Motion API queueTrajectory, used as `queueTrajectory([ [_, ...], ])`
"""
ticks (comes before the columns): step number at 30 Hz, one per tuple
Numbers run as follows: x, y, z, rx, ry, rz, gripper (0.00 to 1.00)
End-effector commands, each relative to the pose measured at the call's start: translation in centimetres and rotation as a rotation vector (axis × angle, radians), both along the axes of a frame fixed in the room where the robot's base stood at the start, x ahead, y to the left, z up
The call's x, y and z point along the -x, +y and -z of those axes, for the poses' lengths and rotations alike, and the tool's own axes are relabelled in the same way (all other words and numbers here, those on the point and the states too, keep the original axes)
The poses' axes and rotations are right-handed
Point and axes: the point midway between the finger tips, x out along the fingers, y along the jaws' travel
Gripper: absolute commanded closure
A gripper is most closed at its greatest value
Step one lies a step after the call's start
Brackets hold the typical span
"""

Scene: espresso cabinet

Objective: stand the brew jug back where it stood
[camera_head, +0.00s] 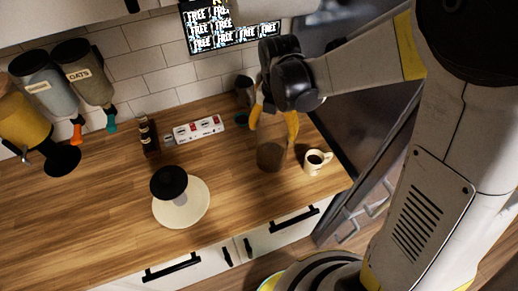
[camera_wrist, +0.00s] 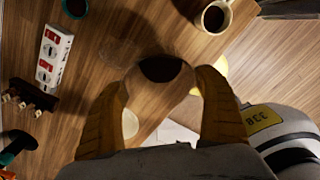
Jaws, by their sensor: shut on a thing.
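The brew jug (camera_head: 271,155) is clear glass with dark coffee in its bottom. It is upright over the right part of the wooden counter (camera_head: 235,190), left of a cream mug (camera_head: 315,163). My gripper (camera_head: 273,118) has its yellow fingers closed around the jug's upper part from above. In the wrist view the jug's dark coffee (camera_wrist: 162,68) shows between the two fingers (camera_wrist: 165,95). I cannot tell whether the jug's base touches the counter.
A white round base with a black top (camera_head: 170,182) stands front left of the jug. A power strip (camera_head: 196,129), dark bottles (camera_head: 148,135) and a dark cup (camera_head: 244,86) stand at the back. Dispensers (camera_head: 85,72) hang at left. The counter ends just right of the mug.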

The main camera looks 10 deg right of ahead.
Motion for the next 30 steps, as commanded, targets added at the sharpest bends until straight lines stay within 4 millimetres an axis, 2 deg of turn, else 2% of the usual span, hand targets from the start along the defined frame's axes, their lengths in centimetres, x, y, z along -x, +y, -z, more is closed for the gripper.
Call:
queueTrajectory([
  [3, 0.5, 2.2, 1.4, 0.0, 0.0, -0.004, 0.57],
  [9, 1.0, 3.8, 2.4, 0.0, 0.0, 0.0, 0.57],
  [18, 0.9, 3.8, 6.1, 0.0, 0.0, 0.001, 0.57],
  [30, 1.0, 3.8, 6.7, 0.0, 0.0, 0.001, 0.57],
])
